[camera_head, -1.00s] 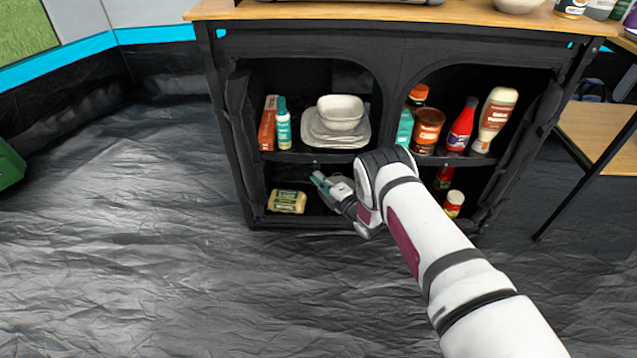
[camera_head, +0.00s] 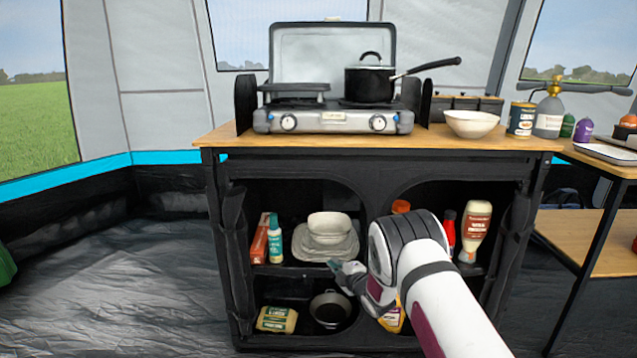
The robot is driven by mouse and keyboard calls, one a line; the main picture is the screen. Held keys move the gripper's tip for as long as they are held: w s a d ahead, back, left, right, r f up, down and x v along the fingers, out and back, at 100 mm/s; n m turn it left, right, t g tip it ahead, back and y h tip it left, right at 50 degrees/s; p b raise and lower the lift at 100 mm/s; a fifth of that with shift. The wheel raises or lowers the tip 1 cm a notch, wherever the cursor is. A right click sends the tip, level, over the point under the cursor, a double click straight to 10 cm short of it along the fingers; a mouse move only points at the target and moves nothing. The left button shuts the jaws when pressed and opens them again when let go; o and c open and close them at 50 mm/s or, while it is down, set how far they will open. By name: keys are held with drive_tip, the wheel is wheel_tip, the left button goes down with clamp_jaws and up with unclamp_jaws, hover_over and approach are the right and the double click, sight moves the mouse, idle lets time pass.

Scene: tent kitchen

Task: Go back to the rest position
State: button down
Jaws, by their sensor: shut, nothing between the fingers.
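My gripper (camera_head: 342,270) is shut and empty, in front of the left half of the black cabinet (camera_head: 288,172). It is near the height of the middle shelf, below and just right of the stacked plates (camera_head: 305,254) and bowl (camera_head: 328,225). My arm comes in from the lower right and hides part of the right compartment. A dark pan (camera_head: 330,309) and a yellow-green packet (camera_head: 277,319) are on the bottom shelf, left of and below my gripper.
A camp stove (camera_head: 334,122) with a black pot (camera_head: 369,84) stands on the wooden top. A white bowl (camera_head: 471,123) is to its right. Bottles, including a white sauce bottle (camera_head: 475,231), fill the right shelf. A side table (camera_head: 580,242) stands at right.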

drive_tip(key=d+r+m+g+h, duration=0.1)
drive_tip(key=d+r+m+h, duration=0.3)
drive_tip(key=r, duration=0.6)
drive_tip(key=s+d+r+m+g+h, duration=0.1)
drive_tip(key=s+d+r+m+g, duration=0.1)
drive_tip(key=s+d+r+m, duration=0.45)
drive_tip(key=s+d+r+m+g+h, duration=0.2)
drive_tip(key=s+d+r, duration=0.1)
drive_tip(key=s+r, duration=0.8)
drive_tip(key=s+r+m+g, duration=0.1)
drive_tip(key=s+m+g, duration=0.35)
drive_tip(key=s, duration=2.15)
drive_tip(key=s+r+m+g, duration=0.1)
drive_tip(key=s+m+g, duration=0.35)
drive_tip(key=s, duration=2.05)
wheel_tip(320, 180, up, 38)
drive_tip(key=t+p, duration=0.3)
drive_tip(key=p, duration=3.4)
drive_tip(key=shift+n+t+y+p, duration=0.3)
drive_tip(key=shift+n+t+p, duration=0.05)
drive_tip(key=shift+t, duration=0.05)
